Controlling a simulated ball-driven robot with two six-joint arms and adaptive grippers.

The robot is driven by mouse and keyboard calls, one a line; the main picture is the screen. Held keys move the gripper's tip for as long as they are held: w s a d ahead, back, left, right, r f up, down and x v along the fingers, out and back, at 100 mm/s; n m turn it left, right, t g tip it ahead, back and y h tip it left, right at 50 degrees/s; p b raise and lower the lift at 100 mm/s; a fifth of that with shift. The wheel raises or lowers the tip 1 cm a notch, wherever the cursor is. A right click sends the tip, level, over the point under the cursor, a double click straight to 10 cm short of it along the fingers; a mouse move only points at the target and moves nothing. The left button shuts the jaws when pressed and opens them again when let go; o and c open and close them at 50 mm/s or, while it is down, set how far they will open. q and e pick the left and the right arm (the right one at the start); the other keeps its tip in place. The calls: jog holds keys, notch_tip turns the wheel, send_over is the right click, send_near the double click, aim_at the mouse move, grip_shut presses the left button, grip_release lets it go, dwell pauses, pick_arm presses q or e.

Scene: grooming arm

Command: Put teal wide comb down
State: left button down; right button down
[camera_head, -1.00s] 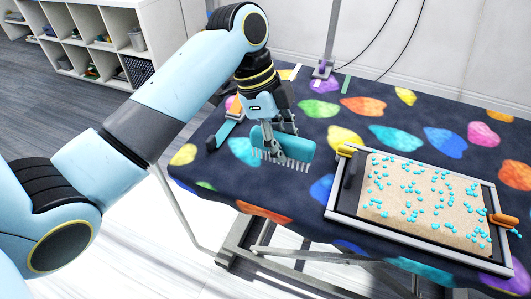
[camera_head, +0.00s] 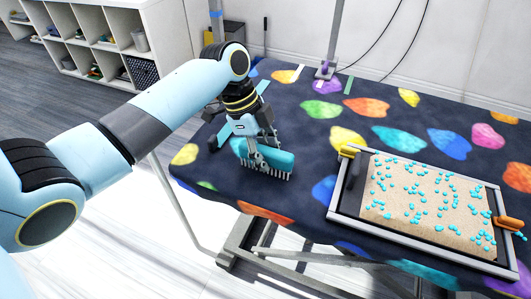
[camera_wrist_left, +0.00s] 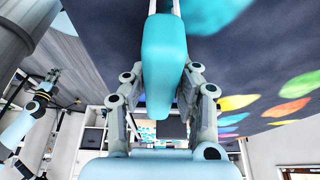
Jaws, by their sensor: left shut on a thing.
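The teal wide comb (camera_head: 278,160) has a thick teal back and a row of pale teeth pointing down. It is at the left part of the dark patterned table (camera_head: 300,190), very low over the cloth; I cannot tell whether the teeth touch it. My left gripper (camera_head: 254,158) is shut on the comb from above. In the left wrist view the comb (camera_wrist_left: 165,60) stands between the fingers of the gripper (camera_wrist_left: 163,85).
A framed tray (camera_head: 335,208) with a tan pad and scattered small blue beads sits at the right, with a yellow clamp (camera_head: 349,151) and an orange one (camera_head: 508,223). The cloth between comb and tray is clear. A post (camera_head: 333,40) stands at the back edge.

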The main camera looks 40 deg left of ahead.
pick_arm(q)
jog(key=c, duration=1)
grip_release()
jog(key=shift+c, duration=0.2)
jog(key=p+v, duration=0.1)
jog(key=v, duration=1.1)
jog(key=shift+r, duration=0.1)
